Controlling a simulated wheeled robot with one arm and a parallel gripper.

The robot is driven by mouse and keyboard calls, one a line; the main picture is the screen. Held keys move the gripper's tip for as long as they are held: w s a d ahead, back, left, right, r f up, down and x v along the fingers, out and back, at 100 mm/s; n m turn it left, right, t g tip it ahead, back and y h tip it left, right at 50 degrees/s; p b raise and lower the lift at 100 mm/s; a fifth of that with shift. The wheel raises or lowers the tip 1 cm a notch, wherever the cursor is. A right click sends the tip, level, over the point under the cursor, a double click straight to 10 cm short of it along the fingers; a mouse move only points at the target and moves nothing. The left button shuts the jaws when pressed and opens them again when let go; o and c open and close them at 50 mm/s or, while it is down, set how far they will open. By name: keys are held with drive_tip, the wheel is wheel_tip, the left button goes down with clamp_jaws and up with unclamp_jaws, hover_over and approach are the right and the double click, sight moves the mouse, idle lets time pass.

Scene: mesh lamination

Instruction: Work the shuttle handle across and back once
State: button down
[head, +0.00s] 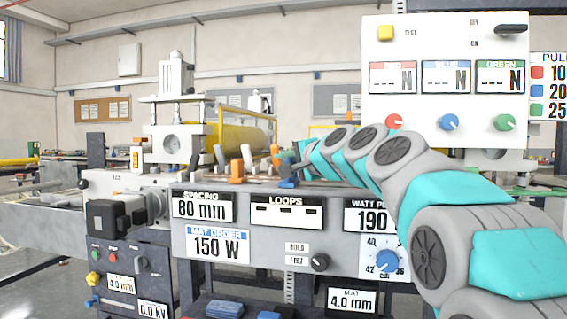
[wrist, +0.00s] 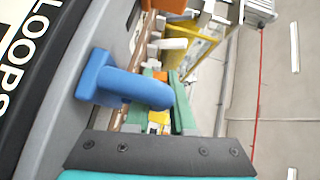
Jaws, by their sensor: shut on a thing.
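A blue handle (head: 289,182) stands on the front top edge of the machine, above the LOOPS display. In the wrist view the blue handle (wrist: 120,84) shows as a block with a rounded bar, close in front of my gripper's dark bolted mount. My gripper (head: 297,168) reaches in from the right, low over the machine top at the blue handle, and is shut on it.
An orange lever (head: 237,171) stands left of the handle. A yellow roller (head: 235,137) lies behind. The front panel (head: 262,238) carries displays and knobs. A white control box (head: 446,85) rises at the right, behind my arm.

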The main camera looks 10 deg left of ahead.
drive_tip(key=d, duration=2.4)
drive_tip(key=shift+s+d+f+b, duration=0.1)
drive_tip(key=shift+s+d+b, duration=0.25)
drive_tip(key=shift+s+d, duration=0.05)
drive_tip(key=c, duration=1.1)
unclamp_jaws()
drive_tip(key=shift+d, duration=0.2)
drive_tip(key=o, duration=0.3)
drive_tip(key=shift+a, duration=0.1)
drive_tip(key=shift+o, duration=0.2)
drive_tip(key=shift+s, duration=0.1)
drive_tip(key=v, duration=0.7)
drive_tip(key=shift+s+d+b, duration=0.2)
drive_tip(key=shift+d+b, duration=0.1)
drive_tip(key=shift+b, duration=0.05)
